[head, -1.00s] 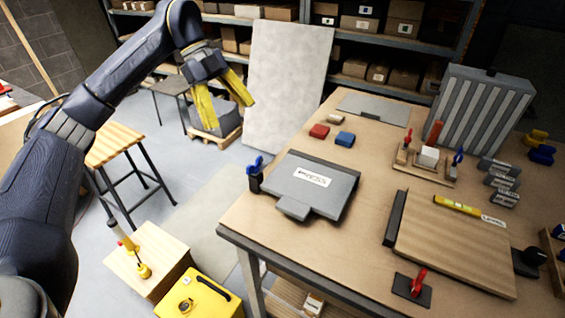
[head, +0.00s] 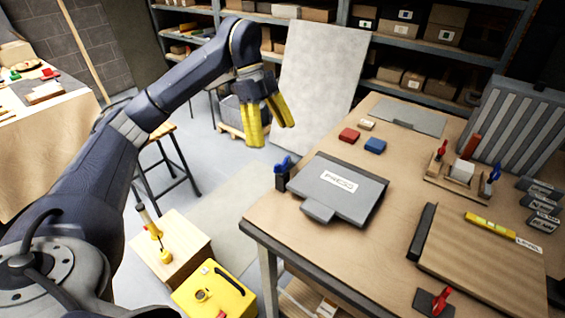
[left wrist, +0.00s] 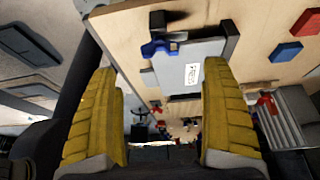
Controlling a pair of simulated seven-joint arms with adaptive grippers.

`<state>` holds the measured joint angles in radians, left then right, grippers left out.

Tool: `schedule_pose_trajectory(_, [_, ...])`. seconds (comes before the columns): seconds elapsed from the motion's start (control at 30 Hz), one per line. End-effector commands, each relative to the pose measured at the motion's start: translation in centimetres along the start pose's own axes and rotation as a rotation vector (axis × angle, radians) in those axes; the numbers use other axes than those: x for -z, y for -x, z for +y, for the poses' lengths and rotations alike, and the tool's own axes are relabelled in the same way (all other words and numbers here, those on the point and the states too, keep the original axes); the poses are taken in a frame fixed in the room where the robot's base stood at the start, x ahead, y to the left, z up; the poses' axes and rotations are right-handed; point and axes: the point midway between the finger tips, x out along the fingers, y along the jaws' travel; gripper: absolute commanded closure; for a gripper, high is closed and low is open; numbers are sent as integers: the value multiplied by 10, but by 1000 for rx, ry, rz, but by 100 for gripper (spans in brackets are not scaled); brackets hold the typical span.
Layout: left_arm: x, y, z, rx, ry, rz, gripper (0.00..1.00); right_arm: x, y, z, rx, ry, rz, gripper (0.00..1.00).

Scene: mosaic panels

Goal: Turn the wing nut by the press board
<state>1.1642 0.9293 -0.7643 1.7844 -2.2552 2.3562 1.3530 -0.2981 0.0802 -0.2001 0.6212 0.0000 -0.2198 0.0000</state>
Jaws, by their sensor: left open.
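The blue wing nut (head: 284,163) stands on a dark post at the left edge of the workbench. It is beside the grey press board (head: 350,202), which carries a PRESS label. My left gripper (head: 269,134) has yellow fingers, is open and empty, and hangs in the air up and left of the wing nut in the head view. In the left wrist view, the open left gripper (left wrist: 160,68) has the blue wing nut (left wrist: 158,48) beyond and between its fingertips, apart from them, with the press board (left wrist: 188,68) beside it. My right gripper is not in view.
A red block (head: 349,135) and a blue block (head: 375,145) lie behind the press board. A level board (head: 465,258) and a red wing nut (head: 440,294) are at the right. A stool (head: 163,133), wooden box (head: 170,250) and yellow case (head: 215,290) stand left of the bench.

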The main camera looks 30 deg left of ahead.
Motion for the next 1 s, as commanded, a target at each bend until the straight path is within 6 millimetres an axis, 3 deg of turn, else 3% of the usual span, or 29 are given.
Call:
schedule_pose_trajectory(0.3, [0, -50, 0, -3, 0, 2, 18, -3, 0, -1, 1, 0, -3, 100])
schedule_pose_trajectory(0.5, [0, -73, 0, -2, -1, 2, 18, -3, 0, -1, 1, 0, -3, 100])
schedule_pose_trajectory(1.0, [0, -91, 0, 1, 1, 1, 18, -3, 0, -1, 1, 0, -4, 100])
